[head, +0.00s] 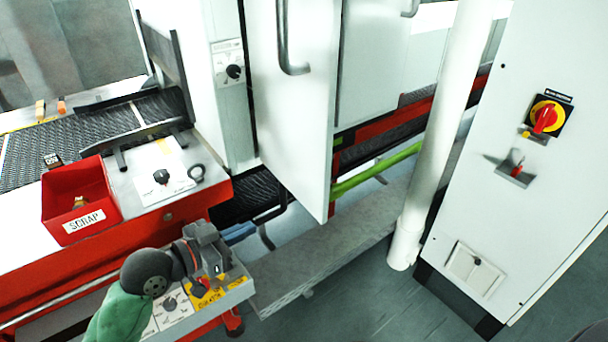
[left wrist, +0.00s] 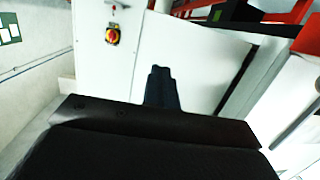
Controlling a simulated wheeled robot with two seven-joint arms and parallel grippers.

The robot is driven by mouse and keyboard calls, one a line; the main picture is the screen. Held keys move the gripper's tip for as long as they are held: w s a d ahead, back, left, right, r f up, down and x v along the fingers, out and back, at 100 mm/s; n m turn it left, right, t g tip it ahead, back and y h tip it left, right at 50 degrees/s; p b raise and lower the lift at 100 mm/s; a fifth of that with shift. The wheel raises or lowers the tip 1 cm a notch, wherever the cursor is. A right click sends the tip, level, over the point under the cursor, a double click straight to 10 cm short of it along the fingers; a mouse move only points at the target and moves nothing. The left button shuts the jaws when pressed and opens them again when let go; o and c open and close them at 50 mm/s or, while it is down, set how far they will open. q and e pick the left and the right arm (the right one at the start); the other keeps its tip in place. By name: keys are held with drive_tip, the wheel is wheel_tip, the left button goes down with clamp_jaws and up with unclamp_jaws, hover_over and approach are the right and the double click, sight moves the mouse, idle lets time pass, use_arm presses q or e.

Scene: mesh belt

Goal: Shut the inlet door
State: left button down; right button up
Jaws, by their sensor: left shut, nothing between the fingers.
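The inlet door (head: 290,110) is a tall white panel that stands swung open, its free edge out toward me. A grey bar handle (head: 284,40) is on its upper part. My left gripper (head: 208,246) is low and to the left of the door, above the small control panel, apart from the door. Its fingers (left wrist: 160,84) are shut and empty in the left wrist view. A white panel (left wrist: 205,60) beyond them there looks like the door, seen upside down. My right gripper is not in view.
A red scrap bin (head: 80,205) sits on the table at the left beside the mesh belt (head: 85,140). A white post (head: 440,120) and a grey cabinet (head: 520,200) with a red-yellow switch (head: 546,118) stand at the right. A grey step (head: 320,262) lies below the door.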

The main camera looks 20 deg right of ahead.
use_arm(q)
wheel_tip(320, 180, up, 7)
drive_tip(key=w+d+m+g+h, duration=0.1)
drive_tip(key=d+m+h, duration=0.1)
drive_tip(key=h, duration=0.1)
drive_tip(key=p, duration=0.3)
approach(316, 170)
drive_tip(key=p+x, duration=0.3)
drive_tip(key=x, duration=0.3)
drive_tip(key=shift+r, duration=0.2)
drive_tip(key=shift+w+d+f, duration=0.1)
drive_tip(key=shift+w+d, duration=0.05)
drive_tip(key=shift+d, duration=0.25)
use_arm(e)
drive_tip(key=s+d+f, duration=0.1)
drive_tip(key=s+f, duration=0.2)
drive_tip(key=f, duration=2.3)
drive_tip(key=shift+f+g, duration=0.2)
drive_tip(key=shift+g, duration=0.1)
use_arm(q)
drive_tip(key=shift+d+p, duration=0.15)
drive_tip(key=shift+p, duration=0.2)
